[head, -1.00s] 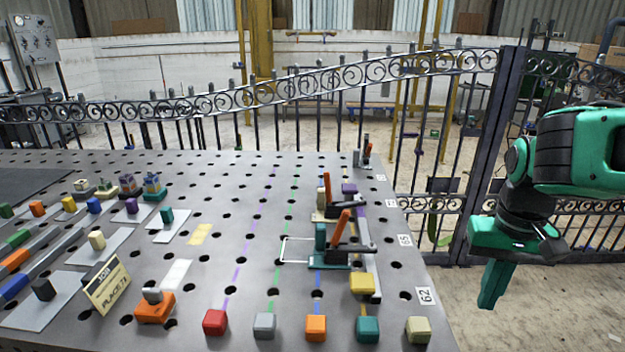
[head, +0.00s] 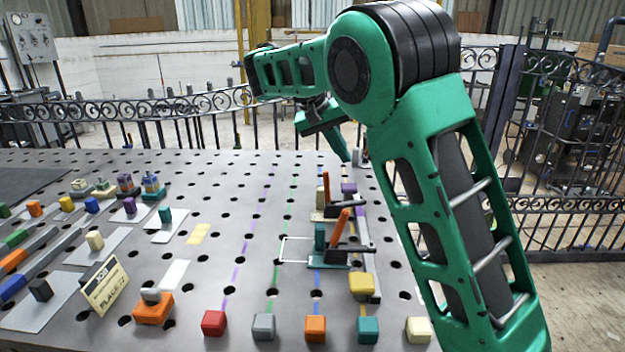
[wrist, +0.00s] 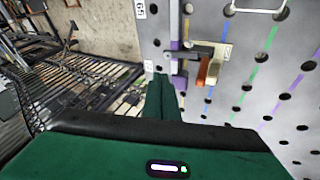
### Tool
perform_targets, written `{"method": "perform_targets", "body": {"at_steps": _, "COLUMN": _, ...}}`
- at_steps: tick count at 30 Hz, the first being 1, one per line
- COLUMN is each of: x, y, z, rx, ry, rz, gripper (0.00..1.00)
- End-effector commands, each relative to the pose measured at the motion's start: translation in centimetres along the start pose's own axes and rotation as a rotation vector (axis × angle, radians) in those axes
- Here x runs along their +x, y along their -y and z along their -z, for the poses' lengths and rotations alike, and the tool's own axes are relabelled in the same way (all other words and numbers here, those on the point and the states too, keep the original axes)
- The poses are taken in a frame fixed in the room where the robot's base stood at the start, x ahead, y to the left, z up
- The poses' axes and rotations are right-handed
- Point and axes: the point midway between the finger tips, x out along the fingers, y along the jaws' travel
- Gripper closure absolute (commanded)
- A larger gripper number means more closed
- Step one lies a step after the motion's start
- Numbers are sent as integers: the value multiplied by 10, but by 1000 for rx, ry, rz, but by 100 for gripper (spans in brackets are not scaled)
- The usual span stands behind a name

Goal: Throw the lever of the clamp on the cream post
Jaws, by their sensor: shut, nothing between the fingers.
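The clamp on the cream post (head: 320,198) stands on the bench, behind the clamp on the teal post (head: 319,238). Its orange lever (head: 326,183) points up, with a dark bar running right beside a purple block (head: 349,188). In the wrist view the orange lever (wrist: 208,70) shows near the middle, to the right of my fingers. My gripper (head: 345,158) is shut and empty, pointing down above the bench's far right part, beyond the cream-post clamp. It also shows in the wrist view (wrist: 162,82), apart from the lever.
The teal-post clamp has its own orange lever (head: 340,222) standing up close in front. A third clamp (head: 360,157) at the far edge is partly hidden by my gripper. A yellow block (head: 361,283) and several coloured blocks line the front. An iron fence (head: 200,105) stands behind the bench.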

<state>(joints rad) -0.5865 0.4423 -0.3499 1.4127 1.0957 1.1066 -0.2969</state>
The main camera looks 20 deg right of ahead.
Motion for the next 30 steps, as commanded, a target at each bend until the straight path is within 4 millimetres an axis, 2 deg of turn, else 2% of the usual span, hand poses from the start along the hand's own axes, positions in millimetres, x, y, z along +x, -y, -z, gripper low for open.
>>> {"method": "perform_targets", "body": {"at_steps": 1, "x": -12, "y": 32, "z": 0, "rx": -10, "ry": -30, "rz": -7, "gripper": 100}}
{"method": "perform_targets", "body": {"at_steps": 3, "x": -26, "y": 64, "z": -2, "rx": -12, "ry": -65, "rz": -15, "gripper": 100}}
{"method": "perform_targets", "body": {"at_steps": 6, "x": -43, "y": 104, "z": -10, "rx": -13, "ry": -108, "rz": -20, "gripper": 100}}
{"method": "perform_targets", "body": {"at_steps": 10, "x": -58, "y": 137, "z": -20, "rx": -15, "ry": -145, "rz": -19, "gripper": 100}}
{"method": "perform_targets", "body": {"at_steps": 15, "x": -64, "y": 152, "z": -26, "rx": -14, "ry": -161, "rz": -18, "gripper": 100}}
{"method": "perform_targets", "body": {"at_steps": 20, "x": -51, "y": 152, "z": -24, "rx": -15, "ry": -158, "rz": -19, "gripper": 100}}
{"method": "perform_targets", "body": {"at_steps": 23, "x": -40, "y": 151, "z": -22, "rx": -15, "ry": -159, "rz": -18, "gripper": 100}}
{"method": "perform_targets", "body": {"at_steps": 30, "x": 4, "y": 149, "z": -15, "rx": -14, "ry": -159, "rz": -19, "gripper": 100}}
